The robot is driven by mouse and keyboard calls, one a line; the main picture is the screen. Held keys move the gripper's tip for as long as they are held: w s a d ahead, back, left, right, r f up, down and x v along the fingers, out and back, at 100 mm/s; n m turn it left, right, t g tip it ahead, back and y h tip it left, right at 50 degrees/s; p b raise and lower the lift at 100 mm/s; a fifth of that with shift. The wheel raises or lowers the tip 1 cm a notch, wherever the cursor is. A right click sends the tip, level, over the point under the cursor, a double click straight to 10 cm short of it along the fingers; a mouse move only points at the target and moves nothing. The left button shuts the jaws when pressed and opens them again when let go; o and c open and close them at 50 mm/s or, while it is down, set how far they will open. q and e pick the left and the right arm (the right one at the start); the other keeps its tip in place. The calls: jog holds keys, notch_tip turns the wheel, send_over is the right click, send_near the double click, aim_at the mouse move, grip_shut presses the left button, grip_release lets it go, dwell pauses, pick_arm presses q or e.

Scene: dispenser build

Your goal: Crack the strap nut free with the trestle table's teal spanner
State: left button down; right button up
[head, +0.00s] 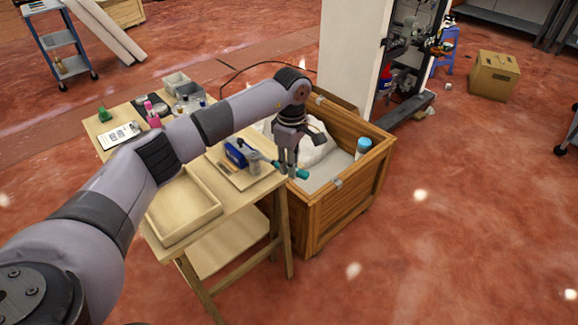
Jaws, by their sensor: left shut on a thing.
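My left gripper (287,168) points down beside the right edge of the trestle table (262,190), next to the wooden crate. It is shut on the teal spanner (302,174), whose teal ends show on both sides of the fingers. The fingers hide the middle of the spanner. I cannot make out the strap nut; small grey metal fittings (338,183) show on the crate's near rim. My right gripper is not in view.
The open wooden crate (333,213) holds white wrapping (313,152) and a blue-capped bottle (364,146). On the table are a blue tool (237,153), an empty wooden tray (184,235), a pink bottle (151,115) and grey bins. Open floor lies right of the crate.

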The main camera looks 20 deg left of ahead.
pick_arm(q)
jog(key=shift+w+n, duration=0.5)
jog(key=shift+w+n, duration=0.6)
jog(key=shift+s, duration=0.1)
jog(key=shift+r, duration=0.15)
jog(key=shift+r+p, duration=1.05)
jog(key=shift+r, duration=0.8)
